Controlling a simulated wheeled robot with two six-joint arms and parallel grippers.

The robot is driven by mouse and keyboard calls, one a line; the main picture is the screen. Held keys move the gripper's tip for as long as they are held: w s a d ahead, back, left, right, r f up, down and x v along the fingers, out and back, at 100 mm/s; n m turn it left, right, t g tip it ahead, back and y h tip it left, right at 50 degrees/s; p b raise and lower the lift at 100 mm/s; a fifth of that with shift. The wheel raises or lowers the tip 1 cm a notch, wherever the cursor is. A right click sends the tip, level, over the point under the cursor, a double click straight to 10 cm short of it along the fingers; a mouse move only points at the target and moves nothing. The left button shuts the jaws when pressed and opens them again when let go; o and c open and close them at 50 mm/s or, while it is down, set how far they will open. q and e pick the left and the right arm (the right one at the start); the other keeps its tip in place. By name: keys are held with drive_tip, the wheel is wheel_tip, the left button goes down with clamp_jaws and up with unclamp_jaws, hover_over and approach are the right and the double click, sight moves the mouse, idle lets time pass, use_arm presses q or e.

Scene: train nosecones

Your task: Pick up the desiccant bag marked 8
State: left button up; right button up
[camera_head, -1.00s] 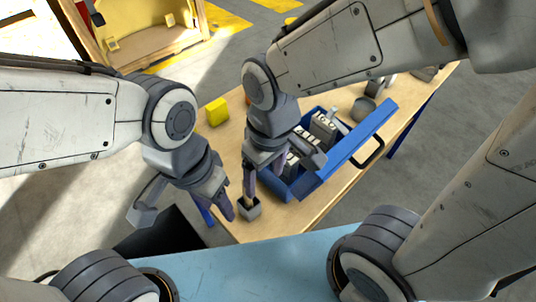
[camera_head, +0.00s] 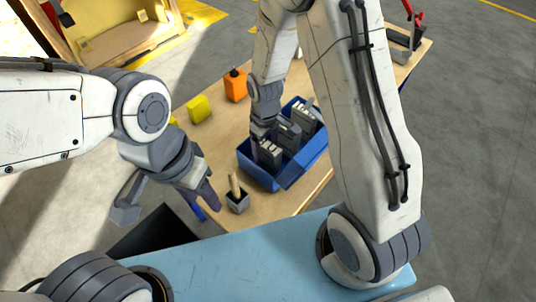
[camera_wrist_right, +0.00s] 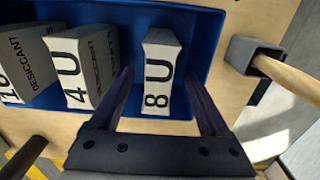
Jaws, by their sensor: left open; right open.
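The desiccant bag marked 8 (camera_wrist_right: 160,72) is a white-topped bag with "8 U" on it, standing in the blue crate in the right wrist view. My right gripper (camera_wrist_right: 164,98) is open, with one finger on each side of this bag's near part. Whether the fingers touch it I cannot tell. In the head view my right gripper (camera_head: 262,150) reaches down into the blue crate (camera_head: 262,181) at its left end. A bag marked 4 (camera_wrist_right: 75,70) stands to the left. My left gripper (camera_head: 204,200) is open and empty, left of the table.
Other desiccant bags (camera_head: 304,114) fill the crate. A small grey holder (camera_head: 237,204) with a wooden handle stands near the table's front edge. Bare tabletop lies left of the crate.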

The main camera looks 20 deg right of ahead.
drive_tip(key=f, duration=0.1)
drive_tip(key=f+p, duration=0.1)
drive_tip(key=f, duration=0.2)
drive_tip(key=shift+s+d+p, duration=0.15)
drive_tip(key=shift+d+p, duration=0.15)
drive_tip(key=shift+f, duration=0.55)
clamp_jaws()
drive_tip(key=shift+r, duration=0.1)
